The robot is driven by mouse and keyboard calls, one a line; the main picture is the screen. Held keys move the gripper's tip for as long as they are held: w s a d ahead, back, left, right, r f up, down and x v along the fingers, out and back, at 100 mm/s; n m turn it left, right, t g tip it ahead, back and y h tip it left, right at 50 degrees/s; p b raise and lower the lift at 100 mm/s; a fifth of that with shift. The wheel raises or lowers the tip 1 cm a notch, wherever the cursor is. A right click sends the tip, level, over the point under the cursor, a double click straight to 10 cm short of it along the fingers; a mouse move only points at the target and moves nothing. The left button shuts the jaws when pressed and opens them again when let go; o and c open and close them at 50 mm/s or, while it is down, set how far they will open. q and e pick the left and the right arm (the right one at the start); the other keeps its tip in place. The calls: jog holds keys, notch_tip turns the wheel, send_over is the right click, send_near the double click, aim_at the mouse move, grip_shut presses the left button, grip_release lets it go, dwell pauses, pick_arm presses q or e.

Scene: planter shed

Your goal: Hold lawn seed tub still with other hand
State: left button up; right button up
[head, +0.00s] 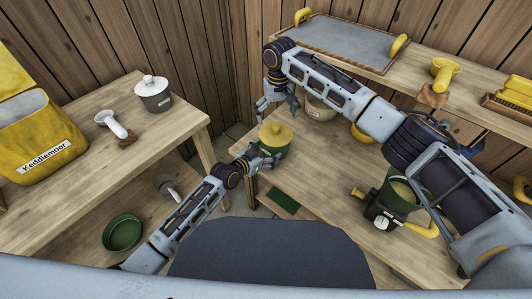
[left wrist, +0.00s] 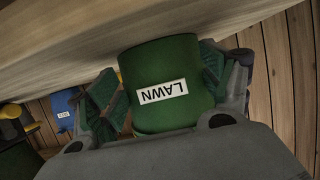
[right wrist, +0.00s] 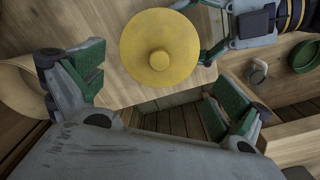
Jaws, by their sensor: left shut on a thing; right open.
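The lawn seed tub is a green tub (head: 284,151) with a yellow knobbed lid (head: 275,133), upright on the right-hand bench near its left end. In the left wrist view the tub (left wrist: 168,110) shows a white LAWN label between the green finger pads. My left gripper (head: 262,158) is shut on the tub's side. My right gripper (head: 279,106) is open and empty, above and behind the tub. In the right wrist view the lid (right wrist: 160,62) lies beyond the spread fingers, apart from them.
A pale bowl-like container (head: 318,111) stands behind the tub under my right arm. A shelf with a grey tray (head: 345,45) runs along the back.

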aim_at(276, 127)
jog(key=shift+f, duration=3.9)
